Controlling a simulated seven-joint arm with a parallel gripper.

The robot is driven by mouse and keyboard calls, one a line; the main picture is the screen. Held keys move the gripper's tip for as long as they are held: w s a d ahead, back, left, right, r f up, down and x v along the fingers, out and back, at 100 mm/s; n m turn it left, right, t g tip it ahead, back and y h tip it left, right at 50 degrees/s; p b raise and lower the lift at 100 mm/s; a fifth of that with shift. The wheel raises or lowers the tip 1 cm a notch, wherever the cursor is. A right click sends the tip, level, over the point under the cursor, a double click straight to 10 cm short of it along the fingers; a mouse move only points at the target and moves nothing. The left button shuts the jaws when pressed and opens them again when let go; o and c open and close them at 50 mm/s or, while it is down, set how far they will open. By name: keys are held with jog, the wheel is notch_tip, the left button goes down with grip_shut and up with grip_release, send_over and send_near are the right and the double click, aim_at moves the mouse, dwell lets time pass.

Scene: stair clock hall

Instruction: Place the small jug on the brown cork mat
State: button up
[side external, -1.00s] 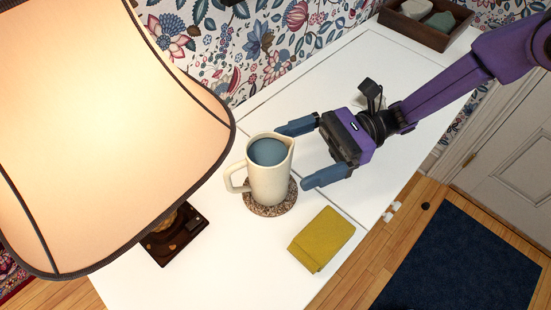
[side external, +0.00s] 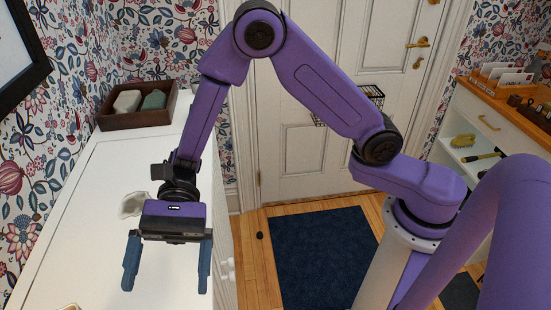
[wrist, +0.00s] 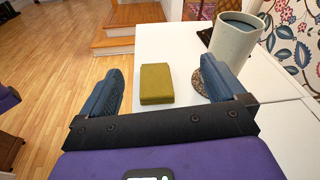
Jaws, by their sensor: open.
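The small jug (wrist: 235,38), cream with a blue-grey inside, stands upright at the upper right of the wrist view. The brown speckled cork mat (wrist: 196,82) shows partly at the jug's foot; my right-hand finger hides the rest and the jug's lower part. My gripper (wrist: 161,70) is open with nothing between its fingers, and the jug is beyond its right-hand finger. In the side view my gripper (side external: 166,284) is open over the white cabinet top. There, only a small cream edge shows at the bottom left, too little to identify.
A small white object (side external: 132,204) lies behind my gripper. A brown wooden box (side external: 138,110) with lumps inside stands at the far end. The top between is clear.

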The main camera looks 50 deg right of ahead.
jog(key=s+d+r+n+t+h, duration=0.1)
jog(key=s+d+n+h, duration=0.4)
jog(key=d, duration=0.4)
jog(key=s+d+n+h, duration=0.4)
jog(key=s+d+n, duration=0.2)
jog(key=d, duration=0.3)
jog(key=d+n+t+h, duration=0.3)
jog(key=d+n+t, duration=0.6)
jog(key=d, duration=0.7)
jog(key=shift+d+r+n, duration=0.2)
jog(key=shift+r+n, duration=0.1)
jog(key=shift+n, duration=0.1)
